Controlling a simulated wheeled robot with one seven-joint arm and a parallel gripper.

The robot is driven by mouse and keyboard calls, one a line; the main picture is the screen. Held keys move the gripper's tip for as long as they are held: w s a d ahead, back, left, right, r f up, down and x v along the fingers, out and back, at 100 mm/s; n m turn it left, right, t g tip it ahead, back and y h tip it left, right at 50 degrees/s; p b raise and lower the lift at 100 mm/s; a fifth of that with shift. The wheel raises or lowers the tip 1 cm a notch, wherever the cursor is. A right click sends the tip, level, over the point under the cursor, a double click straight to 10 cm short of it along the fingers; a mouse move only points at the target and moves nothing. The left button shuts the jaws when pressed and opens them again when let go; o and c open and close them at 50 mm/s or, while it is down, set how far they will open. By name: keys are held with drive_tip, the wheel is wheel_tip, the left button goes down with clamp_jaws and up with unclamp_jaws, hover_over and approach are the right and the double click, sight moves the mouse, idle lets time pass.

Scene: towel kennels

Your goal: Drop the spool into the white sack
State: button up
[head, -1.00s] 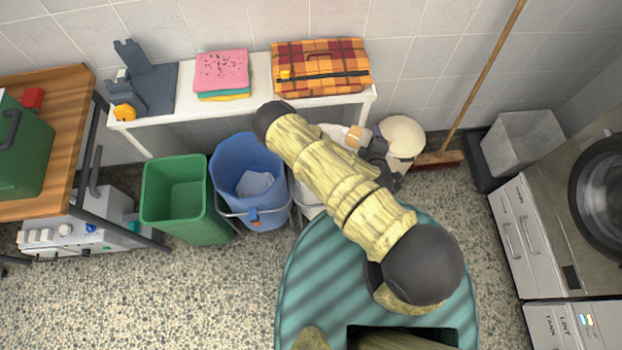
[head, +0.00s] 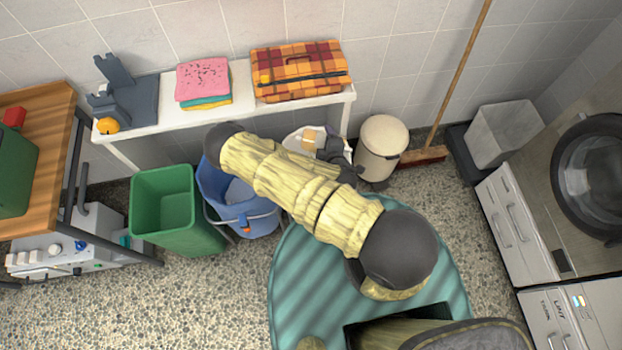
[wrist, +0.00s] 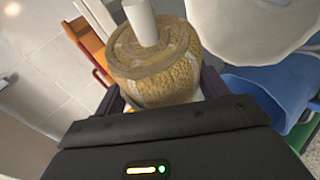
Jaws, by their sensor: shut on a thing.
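The spool (wrist: 155,70) is tan, with wound thread and a white core sticking out, and fills the middle of the wrist view. My gripper (wrist: 150,98) is shut on it. In the head view the spool (head: 309,141) is a small tan shape at the end of my gripper (head: 324,145). The white sack (head: 292,140) shows as a pale rim behind the spool, partly hidden by my arm. In the wrist view the sack (wrist: 255,30) is at the upper right, beside the spool. I cannot tell whether the spool is over its mouth.
A blue bucket (head: 240,218) and a green bin (head: 165,205) stand left of the sack. A cream bin (head: 378,165) stands right of it, near a broom (head: 425,153). The white bench (head: 200,115) behind holds a plaid toolbox (head: 300,85) and folded towels (head: 203,80).

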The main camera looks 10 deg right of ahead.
drive_tip(key=w+d+f+m+g+h+b, duration=0.1)
drive_tip(key=w+d+f+m+h+b, duration=0.2)
drive_tip(key=b, duration=0.5)
drive_tip(key=w+d+f+m+g+h+b, duration=0.1)
drive_tip(key=w+f+m+h+b, duration=0.2)
drive_tip(key=w+f+b, duration=0.3)
drive_tip(key=a+f+m+g+h+b, duration=0.1)
drive_tip(key=m+b, duration=0.1)
drive_tip(key=b, duration=0.3)
drive_tip(key=s+a+f+m+g+h+b, duration=0.1)
drive_tip(key=m+g+h+b, duration=0.1)
drive_tip(key=b, duration=0.2)
drive_tip(key=a+m+g+h+b, duration=0.1)
drive_tip(key=a+m+b, duration=0.1)
drive_tip(key=b, duration=0.3)
drive_tip(key=shift+s+f+m+g+h+b, duration=0.25)
drive_tip(key=shift+f+m+g+h+b, duration=0.1)
drive_tip(key=shift+f+m+g+h, duration=0.05)
wheel_tip(320, 180, down, 6)
drive_tip(key=b, duration=0.5)
drive_tip(key=o, duration=1.1)
drive_tip(key=shift+d, duration=0.1)
